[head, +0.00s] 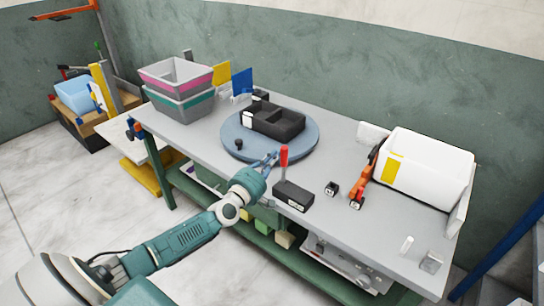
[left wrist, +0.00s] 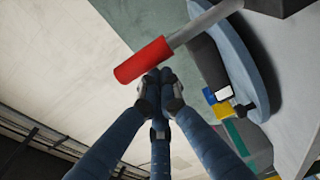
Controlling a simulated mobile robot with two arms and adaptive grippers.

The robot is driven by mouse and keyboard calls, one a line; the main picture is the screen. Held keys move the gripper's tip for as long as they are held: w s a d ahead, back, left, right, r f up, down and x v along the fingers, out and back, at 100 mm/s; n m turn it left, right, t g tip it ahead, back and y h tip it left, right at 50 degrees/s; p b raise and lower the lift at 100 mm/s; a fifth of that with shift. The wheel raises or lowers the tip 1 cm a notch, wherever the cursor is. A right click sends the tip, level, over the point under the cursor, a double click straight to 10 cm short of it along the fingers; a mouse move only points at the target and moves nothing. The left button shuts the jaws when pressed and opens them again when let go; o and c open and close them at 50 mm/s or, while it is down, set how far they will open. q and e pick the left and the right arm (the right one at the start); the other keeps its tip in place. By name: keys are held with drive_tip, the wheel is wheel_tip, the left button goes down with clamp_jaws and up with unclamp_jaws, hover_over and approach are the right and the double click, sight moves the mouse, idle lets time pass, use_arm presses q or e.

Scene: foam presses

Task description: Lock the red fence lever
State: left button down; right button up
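The red fence lever (head: 284,156) stands upright on a black base (head: 293,196) near the table's front edge. Its red grip also shows in the left wrist view (left wrist: 145,60), on a pale grey rod. My left gripper (head: 274,157) is just left of the lever in the head view. In the left wrist view its blue fingers (left wrist: 160,88) come together at their dark tips, with nothing held between them. The tips are right beside the red grip; I cannot tell whether they touch it. My right gripper is in neither view.
A round blue-grey turntable (head: 240,145) with a black divided box (head: 276,123) lies behind the lever. Stacked grey bins (head: 178,82) stand at left. A white bin (head: 428,170), an orange tool (head: 362,183) and a small black block (head: 331,188) are at right.

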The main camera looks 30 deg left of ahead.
use_arm(q)
drive_tip(key=shift+d+r+m, duration=0.1)
drive_tip(key=shift+d+m, duration=0.2)
drive_tip(key=shift+m, duration=0.1)
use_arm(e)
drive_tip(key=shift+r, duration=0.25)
use_arm(q)
drive_tip(key=shift+s+d+r+m+p, duration=0.15)
drive_tip(key=shift+d+m+p, duration=0.65)
drive_tip(key=shift+d+m, duration=0.25)
drive_tip(key=shift+s+d+f+m+t+h+b, duration=0.1)
drive_tip(key=shift+d+f+m+t+h+b, duration=0.3)
drive_tip(key=shift+d+f+m, duration=0.95)
drive_tip(key=shift+s+d+f+m+t+h+b, duration=0.2)
drive_tip(key=shift+d+f+m+b, duration=0.25)
drive_tip(key=shift+d+m, duration=1.85)
drive_tip(key=shift+s+d+f+m+t+h+b, duration=0.2)
drive_tip(key=shift+d+f+m+b, duration=0.55)
drive_tip(key=shift+m, duration=1.75)
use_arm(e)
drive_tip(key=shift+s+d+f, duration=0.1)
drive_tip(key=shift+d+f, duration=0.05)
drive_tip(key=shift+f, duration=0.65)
use_arm(q)
drive_tip(key=shift+w+d+f, duration=0.1)
drive_tip(key=shift+w+d, duration=0.05)
drive_tip(key=shift+d, duration=0.15)
drive_tip(key=shift+p, duration=0.3)
